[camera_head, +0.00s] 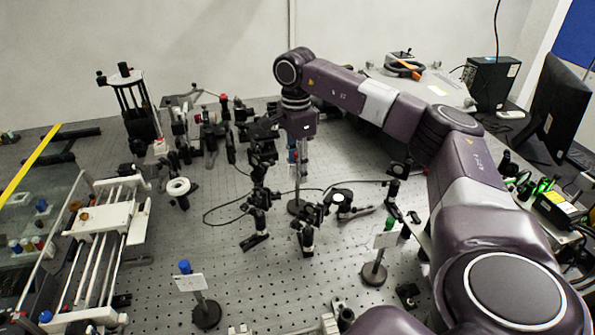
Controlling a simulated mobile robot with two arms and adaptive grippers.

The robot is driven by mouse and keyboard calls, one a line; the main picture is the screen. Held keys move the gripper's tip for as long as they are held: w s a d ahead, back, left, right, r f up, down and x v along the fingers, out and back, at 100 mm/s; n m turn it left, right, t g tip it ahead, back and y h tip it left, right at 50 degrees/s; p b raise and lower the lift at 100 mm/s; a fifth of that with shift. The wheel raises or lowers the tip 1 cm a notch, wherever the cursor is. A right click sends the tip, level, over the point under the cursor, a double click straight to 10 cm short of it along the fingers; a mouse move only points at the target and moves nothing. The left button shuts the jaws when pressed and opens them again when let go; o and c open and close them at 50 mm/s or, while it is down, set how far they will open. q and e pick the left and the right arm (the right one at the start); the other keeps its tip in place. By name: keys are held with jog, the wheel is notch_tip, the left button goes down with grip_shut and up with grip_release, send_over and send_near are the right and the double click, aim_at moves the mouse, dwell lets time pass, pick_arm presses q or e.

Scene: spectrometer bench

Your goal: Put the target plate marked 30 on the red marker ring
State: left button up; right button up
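A white plate on a post with a blue knob (190,282) stands upright on a round base at the front. Another white plate (386,239), with a green knob, stands to the right of it. Their marks are too small to read. I cannot make out a red marker ring. My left gripper is out of view.
Black optical mounts (255,241) crowd the middle of the perforated bench (150,270). A railed stage (104,218) stands at the left. A box instrument (440,90) and a monitor (556,105) are at the back right. The front left-centre has bare room.

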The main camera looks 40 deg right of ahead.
notch_tip(320, 180, up, 10)
jog(key=shift+w+r+b, duration=0.15)
jog(key=shift+b, duration=0.3)
jog(key=shift+r, duration=0.6)
jog(key=shift+f, duration=0.1)
